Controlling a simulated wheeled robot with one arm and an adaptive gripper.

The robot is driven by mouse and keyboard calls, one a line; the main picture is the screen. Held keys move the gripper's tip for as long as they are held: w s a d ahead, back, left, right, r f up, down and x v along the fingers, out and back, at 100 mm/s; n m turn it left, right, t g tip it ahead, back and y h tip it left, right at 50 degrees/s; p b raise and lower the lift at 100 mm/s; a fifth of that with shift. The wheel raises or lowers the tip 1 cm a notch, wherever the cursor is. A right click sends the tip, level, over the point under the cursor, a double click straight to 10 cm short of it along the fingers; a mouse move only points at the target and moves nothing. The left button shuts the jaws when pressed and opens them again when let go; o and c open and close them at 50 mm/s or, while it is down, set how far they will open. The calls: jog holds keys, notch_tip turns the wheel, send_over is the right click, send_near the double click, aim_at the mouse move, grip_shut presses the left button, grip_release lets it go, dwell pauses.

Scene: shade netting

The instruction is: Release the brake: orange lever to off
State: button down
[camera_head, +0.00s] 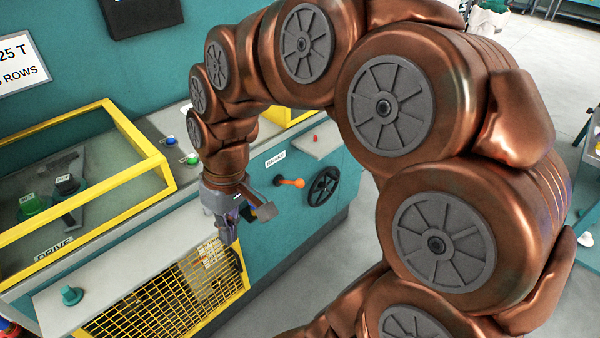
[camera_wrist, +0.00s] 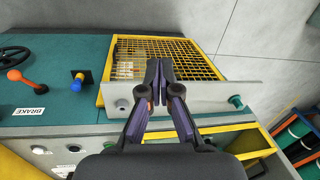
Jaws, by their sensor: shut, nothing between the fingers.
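The orange brake lever (camera_head: 293,183) sticks out from the teal front panel of the machine, to the right of my gripper in the head view. A white label reading BRAKE (camera_wrist: 28,111) is beside it. Which lever position means off cannot be read.
A black handwheel (camera_head: 323,186) sits right of the lever. The yellow mesh guard (camera_head: 238,284) is below my gripper, with a grey ledge (camera_wrist: 210,98) and green knob (camera_wrist: 236,101) beside it. A yellow-framed clear cover (camera_head: 140,142) is at left.

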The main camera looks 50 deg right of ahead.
jog(key=w+d+t+y, duration=0.1)
jog(key=w+d+t, duration=0.2)
jog(key=w+d, duration=1.1)
jog(key=d+f+m+t, duration=0.1)
jog(key=d+f, duration=0.2)
jog(key=d, duration=0.9)
jog(key=s+d+f+m+t+h, duration=0.1)
jog(key=d+f, duration=0.3)
jog(key=d, duration=0.8)
jog(key=shift+s+d+m, duration=0.25)
jog(key=shift+d+m, duration=0.1)
jog(key=shift+m, duration=0.15)
jog(key=p, duration=0.5)
send_near(291, 183)
jog(key=shift+w+d+f, duration=0.1)
jog(key=shift+w+f, duration=0.35)
jog(key=shift+f, duration=0.1)
jog(key=shift+s+f, duration=0.2)
jog(key=shift+f, duration=0.5)
